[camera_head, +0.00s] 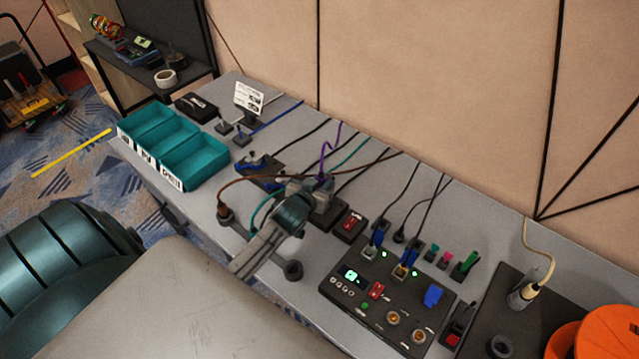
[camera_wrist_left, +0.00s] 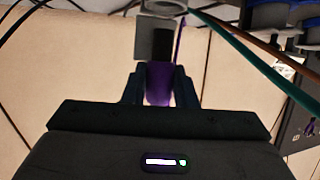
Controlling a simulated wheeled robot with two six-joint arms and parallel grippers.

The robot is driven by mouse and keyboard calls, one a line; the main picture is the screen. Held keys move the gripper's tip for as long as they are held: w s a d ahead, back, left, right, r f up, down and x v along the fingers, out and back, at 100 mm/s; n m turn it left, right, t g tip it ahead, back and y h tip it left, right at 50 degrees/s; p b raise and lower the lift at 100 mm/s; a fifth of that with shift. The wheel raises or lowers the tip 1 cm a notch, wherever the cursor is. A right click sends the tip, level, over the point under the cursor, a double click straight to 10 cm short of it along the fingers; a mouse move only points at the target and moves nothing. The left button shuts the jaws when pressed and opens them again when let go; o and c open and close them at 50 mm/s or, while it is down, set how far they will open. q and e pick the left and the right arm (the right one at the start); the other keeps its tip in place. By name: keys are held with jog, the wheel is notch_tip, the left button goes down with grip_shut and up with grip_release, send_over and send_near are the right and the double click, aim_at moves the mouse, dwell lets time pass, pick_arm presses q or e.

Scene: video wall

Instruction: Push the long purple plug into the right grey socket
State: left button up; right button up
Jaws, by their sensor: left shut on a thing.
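My left gripper (camera_head: 312,190) is above the middle of the bench, its arm coming in from the left. In the left wrist view, my gripper (camera_wrist_left: 160,92) is shut on the purple plug (camera_wrist_left: 159,80), between two dark fingers. A purple cord runs up beside it, and it also shows in the head view as the purple cable (camera_head: 323,158). Beyond the plug in the wrist view are a black part and a grey block (camera_wrist_left: 147,30); I cannot tell whether the plug touches it or which socket this is. The plug is largely hidden in the head view. My right gripper is not in view.
A black control panel (camera_head: 345,287) with blue plugs, buttons and knobs is right of the gripper. Teal bins (camera_head: 190,178) stand at the left. Several cables cross the bench toward the wall. An orange object (camera_head: 610,335) is at the right corner.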

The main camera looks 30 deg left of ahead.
pick_arm(q)
jog(key=shift+f, duration=0.2)
dwell(0.6)
jog(key=shift+f, duration=0.3)
jog(key=shift+f+b, duration=0.3)
jog(key=shift+f, duration=0.1)
dwell(0.4)
jog(key=shift+f, duration=0.4)
jog(key=shift+f+b, duration=0.15)
jog(key=shift+b, duration=0.2)
jog(key=shift+f, duration=0.45)
jog(key=shift+f+b, duration=0.45)
jog(key=shift+b, duration=0.05)
dwell(0.5)
